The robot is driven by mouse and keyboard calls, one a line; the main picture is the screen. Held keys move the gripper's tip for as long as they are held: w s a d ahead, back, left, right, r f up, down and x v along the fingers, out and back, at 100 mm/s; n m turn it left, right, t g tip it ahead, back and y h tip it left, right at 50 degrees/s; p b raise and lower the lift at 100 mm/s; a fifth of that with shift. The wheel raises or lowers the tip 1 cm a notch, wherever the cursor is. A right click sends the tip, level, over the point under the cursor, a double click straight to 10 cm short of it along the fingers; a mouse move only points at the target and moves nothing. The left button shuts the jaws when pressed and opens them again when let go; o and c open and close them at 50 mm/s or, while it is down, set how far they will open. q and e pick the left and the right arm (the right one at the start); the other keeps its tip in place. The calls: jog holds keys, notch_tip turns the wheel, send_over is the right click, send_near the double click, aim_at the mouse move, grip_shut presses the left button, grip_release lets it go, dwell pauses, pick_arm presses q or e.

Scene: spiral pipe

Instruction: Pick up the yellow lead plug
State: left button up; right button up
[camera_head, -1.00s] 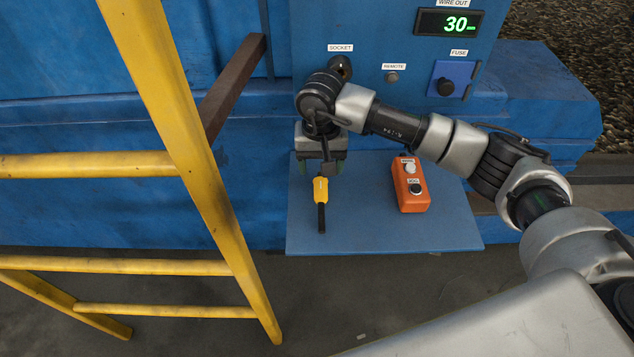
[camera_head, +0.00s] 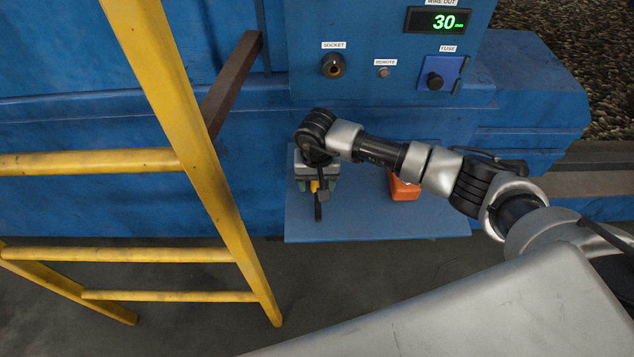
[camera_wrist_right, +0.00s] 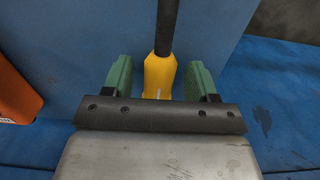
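The yellow lead plug (camera_head: 314,186) with its dark cable end lies on the blue shelf (camera_head: 400,225), mostly covered by my right gripper in the head view. My right gripper (camera_head: 318,187) is over the plug, pointing down. In the right wrist view the plug (camera_wrist_right: 160,76) lies between the two green fingers, with a gap visible on each side. The gripper is open. My left gripper is not in view.
An orange control box (camera_head: 403,188) stands on the shelf to the right, partly hidden by my right arm. A yellow ladder (camera_head: 190,150) stands to the left. The socket (camera_head: 334,66) is on the blue panel above. The shelf's front right is clear.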

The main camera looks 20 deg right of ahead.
jog(key=shift+r, duration=0.1)
jog(key=c, duration=0.9)
